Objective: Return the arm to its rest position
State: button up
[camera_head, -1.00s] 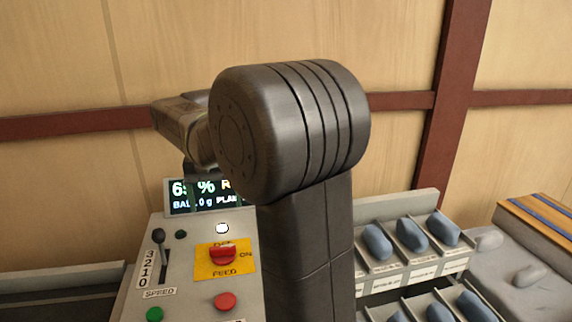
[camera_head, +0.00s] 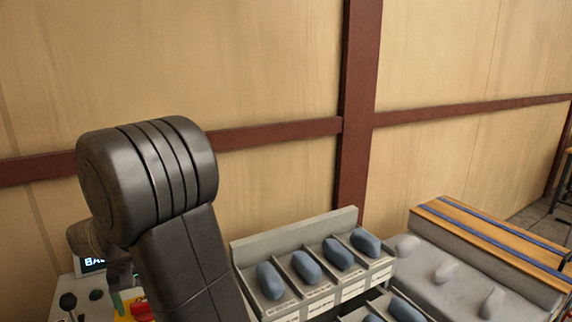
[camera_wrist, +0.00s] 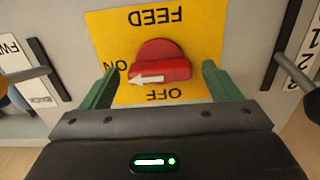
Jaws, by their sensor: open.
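My gripper (camera_wrist: 160,84) is open in the wrist view, its two green fingers apart on either side of a red FEED knob (camera_wrist: 160,62). I cannot tell whether the fingers touch it. The knob sits on a yellow plate (camera_wrist: 112,36), and its white arrow points at the ON label. In the camera_head view my dark arm (camera_head: 180,250) stands at the left in front of the control panel (camera_head: 65,288) and hides much of it. The knob shows only partly there, at the bottom edge.
A grey rack (camera_head: 295,217) with several blue pillow-shaped pieces (camera_head: 308,266) stands right of my arm. Beyond it is a grey surface with pale lumps (camera_head: 445,272) and a wooden bench with blue stripes (camera_head: 490,232). A wooden wall (camera_head: 255,60) with dark red beams stands behind.

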dwell(0.5)
notch_tip(320, 180, up, 14)
jog(key=b, duration=0.1)
notch_tip(320, 180, down, 14)
jog(key=shift+f+p, duration=0.15)
jog(key=shift+p, duration=0.35)
jog(key=n, duration=0.4)
jog(key=shift+n, duration=0.3)
jog(key=n, duration=0.4)
jog(key=shift+n+b, duration=0.3)
jog(key=shift+b, duration=0.1)
jog(key=n, duration=0.4)
jog(key=shift+n, duration=0.3)
jog(key=shift+n+b, duration=0.55)
jog(key=shift+n, duration=1.55)
